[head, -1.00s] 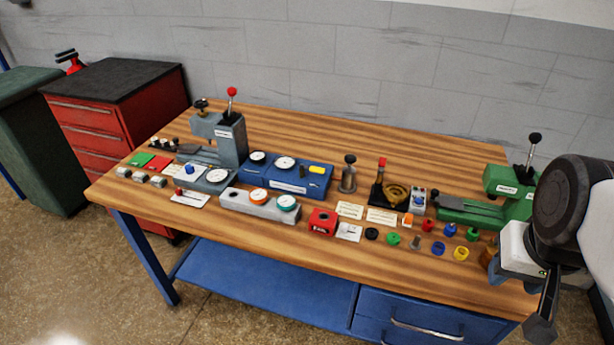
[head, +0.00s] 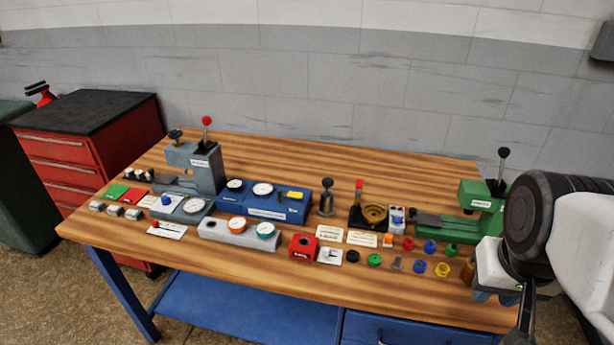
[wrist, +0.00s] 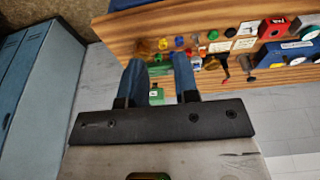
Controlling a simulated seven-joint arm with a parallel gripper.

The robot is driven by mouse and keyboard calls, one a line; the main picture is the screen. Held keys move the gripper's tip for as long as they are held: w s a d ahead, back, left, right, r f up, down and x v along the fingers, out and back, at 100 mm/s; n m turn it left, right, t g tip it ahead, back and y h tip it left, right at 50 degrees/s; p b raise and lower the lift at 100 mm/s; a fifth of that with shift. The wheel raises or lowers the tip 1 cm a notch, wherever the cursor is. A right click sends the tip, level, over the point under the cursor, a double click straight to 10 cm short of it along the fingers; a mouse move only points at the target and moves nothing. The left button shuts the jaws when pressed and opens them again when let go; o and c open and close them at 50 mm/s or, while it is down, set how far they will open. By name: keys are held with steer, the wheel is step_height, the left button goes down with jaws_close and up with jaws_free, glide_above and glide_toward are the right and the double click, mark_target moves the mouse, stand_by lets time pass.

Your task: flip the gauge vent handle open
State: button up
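I cannot read which part is labelled as the gauge vent handle. Small handled parts on the bench include a white plate with a red-tipped lever (head: 167,230) at the left front and a white plate with a small dark lever (head: 329,256) beside a red block. A red-topped upright (head: 359,189) stands on a black base with a brass dish. My gripper (wrist: 158,78) is open and empty in the wrist view, its two blue fingers apart above the bench. In the head view it hangs at the right end of the bench, partly hidden by my arm, away from these levers.
A red drawer cabinet (head: 75,155) stands left. The back strip is clear.

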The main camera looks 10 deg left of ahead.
steer(key=shift+w+a, duration=0.2)
steer(key=shift+w, duration=0.15)
steer(key=c, duration=0.5)
steer(key=w+a+n, duration=0.1)
steer(key=w+a, duration=0.1)
steer(key=w+a+n, duration=0.2)
steer(key=w, duration=0.1)
steer(key=w+a+n+t+y, duration=0.1)
steer(key=w+a, duration=0.1)
steer(key=w, duration=0.1)
steer(key=shift+w+f, duration=0.15)
steer(key=shift+f, duration=0.05)
jaws_close()
steer(key=w+a+f+n+y, duration=0.1)
steer(key=w+a+f+n, duration=0.2)
steer(key=w+a, duration=0.3)
steer(key=w+a+f+n+t+y, duration=0.1)
steer(key=w+a+f+n, duration=0.3)
steer(key=a, duration=0.9)
steer(key=w+a+f+n+t+y, duration=0.1)
steer(key=w+a+f+n, duration=0.3)
steer(key=a, duration=0.6)
steer(key=w+n, duration=0.2)
steer(key=w, duration=0.1)
steer(key=shift+w+a+y, duration=0.15)
steer(key=shift+w+y, duration=0.15)
steer(key=shift+w, duration=0.1)
steer(key=shift+f, duration=0.1)
